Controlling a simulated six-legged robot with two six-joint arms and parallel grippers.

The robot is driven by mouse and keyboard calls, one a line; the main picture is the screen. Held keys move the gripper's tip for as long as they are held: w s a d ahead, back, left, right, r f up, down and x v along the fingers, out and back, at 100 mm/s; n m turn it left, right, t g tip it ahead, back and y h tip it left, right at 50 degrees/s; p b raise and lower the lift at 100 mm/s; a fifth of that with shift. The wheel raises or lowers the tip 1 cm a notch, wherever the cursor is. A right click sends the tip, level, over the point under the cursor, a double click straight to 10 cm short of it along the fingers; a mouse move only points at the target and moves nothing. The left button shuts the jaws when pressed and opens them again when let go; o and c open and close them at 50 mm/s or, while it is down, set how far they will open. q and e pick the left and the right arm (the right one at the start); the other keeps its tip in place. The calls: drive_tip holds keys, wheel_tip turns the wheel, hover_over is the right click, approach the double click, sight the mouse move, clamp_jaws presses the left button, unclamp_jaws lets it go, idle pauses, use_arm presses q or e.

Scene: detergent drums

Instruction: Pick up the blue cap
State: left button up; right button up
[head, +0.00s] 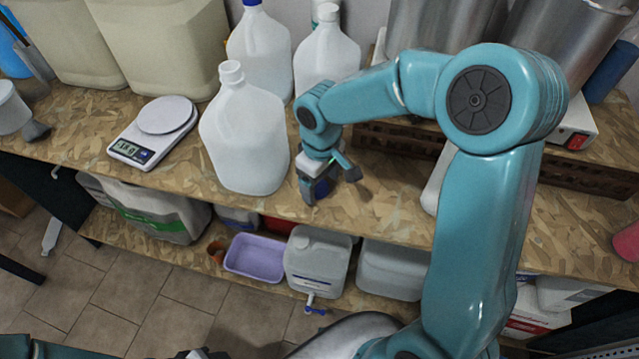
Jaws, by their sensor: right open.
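A small blue cap (322,187) lies on the wooden bench top, partly hidden by my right gripper. My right gripper (332,188) points down over it and is open, with one finger on each side of the cap. I cannot tell whether the fingers touch it. A white jug (245,140) with a bare neck stands just left of the gripper. Part of my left gripper (205,354) seems to show at the bottom edge, mostly cut off, its jaws not visible.
Two more jugs stand behind, one with a blue cap (252,3). A scale (155,132) sits to the left. A wooden crate (400,142) is behind right. The lower shelf holds a purple tub (255,270) and a canister (318,262). Bare bench lies right of the gripper.

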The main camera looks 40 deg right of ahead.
drive_tip(key=shift+w+f, duration=0.15)
drive_tip(key=shift+f, duration=0.35)
drive_tip(key=shift+r, duration=0.1)
drive_tip(key=c, duration=1.1)
drive_tip(key=shift+r, duration=0.1)
